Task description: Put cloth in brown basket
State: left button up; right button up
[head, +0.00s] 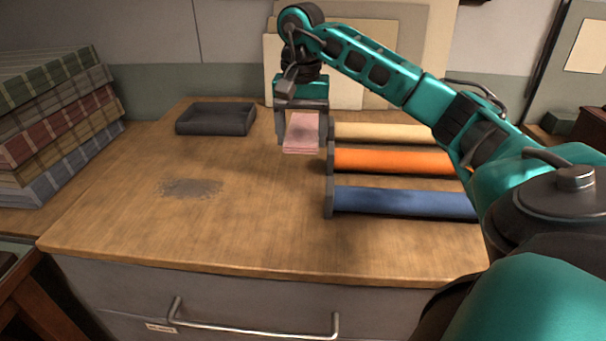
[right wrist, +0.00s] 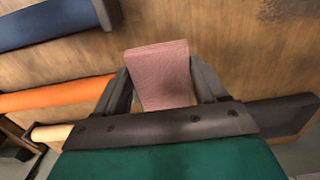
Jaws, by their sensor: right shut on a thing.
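A folded pink cloth (head: 302,134) is held in my right gripper (head: 302,128) near the back middle of the wooden counter. The right wrist view shows the cloth (right wrist: 160,72) between the two dark fingers of the gripper (right wrist: 163,85), which are shut on it. The cloth appears to be above the counter; the gap is hard to judge. A shallow dark tray (head: 215,120), the only basket-like container in view, lies left of the gripper and looks empty. Part of the tray (right wrist: 283,115) also shows at the right of the right wrist view. My left gripper is not in view.
Rolls of cream (head: 385,133), orange (head: 400,161) and blue (head: 405,201) fabric lie in holders right of the gripper. Stacked plaid fabrics (head: 60,125) stand at the far left. Flat boards (head: 400,80) lean behind. The counter's front left (head: 150,235) is clear.

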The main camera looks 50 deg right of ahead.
send_over(302, 185)
notch_tip(302, 185, down, 4)
jog(key=shift+f, duration=0.75)
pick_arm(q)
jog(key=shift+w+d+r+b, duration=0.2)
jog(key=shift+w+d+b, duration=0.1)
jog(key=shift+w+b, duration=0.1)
pick_arm(e)
jog(key=shift+f, duration=1.8)
jog(key=shift+f, duration=0.15)
jog(key=o, duration=1)
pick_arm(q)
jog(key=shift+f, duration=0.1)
pick_arm(e)
jog(key=shift+o, duration=0.2)
